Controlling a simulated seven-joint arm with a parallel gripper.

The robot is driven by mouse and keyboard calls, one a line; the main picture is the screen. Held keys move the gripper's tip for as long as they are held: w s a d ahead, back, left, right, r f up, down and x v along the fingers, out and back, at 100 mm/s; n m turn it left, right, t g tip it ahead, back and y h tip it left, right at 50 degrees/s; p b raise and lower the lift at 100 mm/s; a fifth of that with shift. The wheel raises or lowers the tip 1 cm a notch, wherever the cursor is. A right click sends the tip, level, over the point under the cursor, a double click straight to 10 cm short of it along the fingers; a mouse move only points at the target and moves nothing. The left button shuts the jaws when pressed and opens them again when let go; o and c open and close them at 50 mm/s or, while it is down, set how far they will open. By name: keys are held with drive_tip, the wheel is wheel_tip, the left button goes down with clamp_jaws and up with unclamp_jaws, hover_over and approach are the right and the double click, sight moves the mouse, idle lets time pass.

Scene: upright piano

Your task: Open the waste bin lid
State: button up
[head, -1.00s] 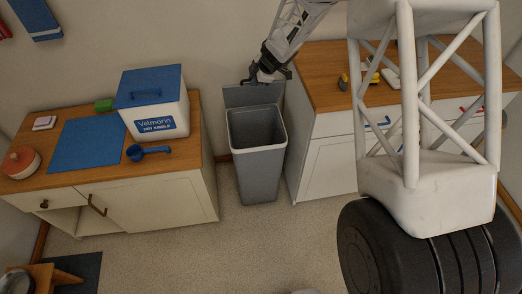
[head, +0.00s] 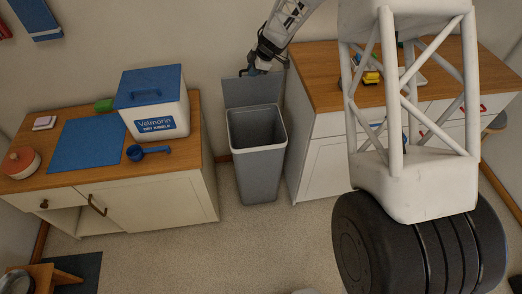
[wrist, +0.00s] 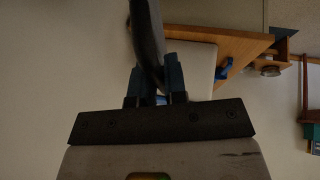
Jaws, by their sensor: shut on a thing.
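The grey waste bin (head: 257,165) stands on the floor between the two cabinets, its mouth open to view. Its lid (head: 250,92) stands upright at the back of the bin, by the wall. My gripper (head: 249,71) is at the lid's top edge. In the wrist view, my gripper's blue-grey fingers (wrist: 157,86) are shut on the lid, which shows edge-on as a dark curved strip (wrist: 147,40).
A left cabinet (head: 150,195) carries a blue-lidded white container (head: 155,105), a blue scoop (head: 150,151) and a blue mat (head: 85,145). A right cabinet (head: 325,160) stands close beside the bin.

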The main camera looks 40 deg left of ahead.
drive_tip(key=shift+w+a+r, duration=0.15)
drive_tip(key=shift+a, duration=0.05)
idle(0.3)
drive_tip(key=shift+g+h, duration=0.4)
drive_tip(key=shift+w+a+r, duration=0.25)
drive_tip(key=shift+w+a, duration=0.5)
drive_tip(key=shift+w+a+r, duration=0.2)
drive_tip(key=shift+w+a, duration=0.5)
drive_tip(key=shift+w+a, duration=0.1)
drive_tip(key=shift+m+g+h, duration=0.3)
drive_tip(key=shift+g+h, duration=0.1)
drive_tip(key=shift+w+a+r, duration=0.2)
drive_tip(key=shift+w+a, duration=1.3)
drive_tip(key=o, duration=0.6)
drive_tip(key=shift+c, duration=0.2)
drive_tip(key=shift+r, duration=0.15)
